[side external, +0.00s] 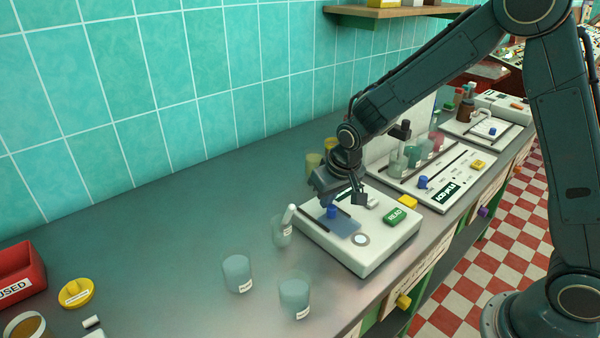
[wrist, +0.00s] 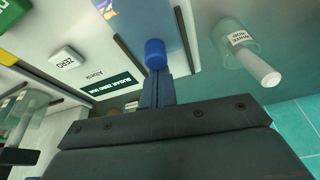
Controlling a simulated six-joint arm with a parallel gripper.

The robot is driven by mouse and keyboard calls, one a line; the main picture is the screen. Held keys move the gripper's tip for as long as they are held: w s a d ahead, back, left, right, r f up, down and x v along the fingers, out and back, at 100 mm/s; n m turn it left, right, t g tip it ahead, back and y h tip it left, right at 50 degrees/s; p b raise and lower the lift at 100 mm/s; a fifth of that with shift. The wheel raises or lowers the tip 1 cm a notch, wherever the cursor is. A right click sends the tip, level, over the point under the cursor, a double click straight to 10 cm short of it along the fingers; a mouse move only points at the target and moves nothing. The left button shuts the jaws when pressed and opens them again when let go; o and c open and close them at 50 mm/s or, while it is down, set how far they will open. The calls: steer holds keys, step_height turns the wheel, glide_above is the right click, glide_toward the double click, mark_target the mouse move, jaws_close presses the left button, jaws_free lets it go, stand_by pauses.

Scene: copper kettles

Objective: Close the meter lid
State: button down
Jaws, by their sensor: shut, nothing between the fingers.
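The meter (side external: 385,248) is a white box with a green READ button (side external: 396,216) on the bench. Its lid is a flat blue-grey plate (side external: 346,225) lying between dark rails, with an upright blue knob (side external: 331,212). A pale round well (side external: 361,240) shows uncovered beside the plate's near edge. My gripper (wrist: 157,88) is shut and empty, low over the meter at the knob's far side. In the wrist view the fingertips meet the blue knob (wrist: 155,53) in the picture; I cannot tell whether they touch it.
A glass with a white rod (side external: 284,228) stands close to the meter's left side. Two more glasses (side external: 237,272) (side external: 294,295) stand in front. Another white device (side external: 440,175) with glasses is to the right. The bench at far left centre is clear.

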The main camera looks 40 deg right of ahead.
mark_target(343, 221)
steer(key=s, duration=0.6)
steer(key=shift+f, duration=0.1)
steer(key=shift+s, duration=0.15)
steer(key=shift+w+d, duration=0.15)
steer(key=shift+w, duration=0.95)
steer(key=shift+w+d, duration=0.15)
steer(key=shift+w, duration=0.9)
steer(key=shift+w+r, duration=0.15)
steer(key=shift+r, duration=0.2)
steer(key=v, duration=0.9)
steer(key=shift+r, duration=0.3)
